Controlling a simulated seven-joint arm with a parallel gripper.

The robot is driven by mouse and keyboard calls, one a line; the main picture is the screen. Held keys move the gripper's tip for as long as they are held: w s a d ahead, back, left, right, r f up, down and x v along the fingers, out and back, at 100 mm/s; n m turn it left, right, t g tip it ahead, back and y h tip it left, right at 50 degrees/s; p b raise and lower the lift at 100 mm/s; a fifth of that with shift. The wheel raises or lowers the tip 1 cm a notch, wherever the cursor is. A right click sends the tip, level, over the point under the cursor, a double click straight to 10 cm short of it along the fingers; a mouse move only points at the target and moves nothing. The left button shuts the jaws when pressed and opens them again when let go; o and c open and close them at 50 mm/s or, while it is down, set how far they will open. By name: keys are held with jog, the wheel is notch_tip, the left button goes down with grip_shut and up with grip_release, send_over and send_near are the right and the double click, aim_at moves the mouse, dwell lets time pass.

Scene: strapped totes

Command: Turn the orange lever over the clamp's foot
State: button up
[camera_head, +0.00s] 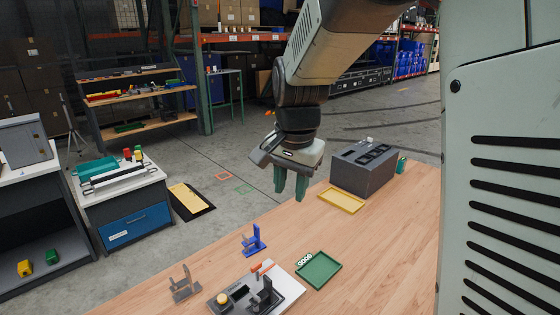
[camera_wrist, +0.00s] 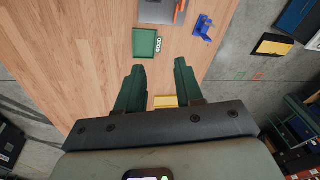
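The orange lever (camera_head: 263,266) stands up from a dark clamp (camera_head: 266,296) on a light plate (camera_head: 290,282) at the table's near edge in the head view. The clamp's foot is too small to make out. In the wrist view the orange lever (camera_wrist: 180,12) shows at the top edge, beside the partly cut-off plate (camera_wrist: 153,13). My gripper (camera_head: 290,192) hangs above the table, well behind and above the clamp, and touches nothing. Its two green fingers are apart with nothing between them, as the wrist view also shows (camera_wrist: 159,66).
A green tray (camera_head: 318,270) lies right of the plate. A blue bracket (camera_head: 253,241) and a grey bracket (camera_head: 184,284) stand behind and left of it. A yellow tray (camera_head: 342,200) and a dark grey box (camera_head: 364,168) are farther back. The wood at right is clear.

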jog(key=w+a+f+m+g, duration=0.15)
jog(key=w+a+f, duration=0.25)
jog(key=f, duration=0.4)
jog(key=m, duration=0.2)
send_near(256, 264)
jog(key=shift+g+h, duration=0.3)
jog(key=shift+g, duration=0.05)
jog(key=f, duration=0.8)
jog(key=shift+w+a+f, duration=0.2)
jog(key=shift+a+f, duration=0.05)
jog(key=shift+f, duration=0.1)
jog(key=shift+c, duration=0.4)
grip_shut()
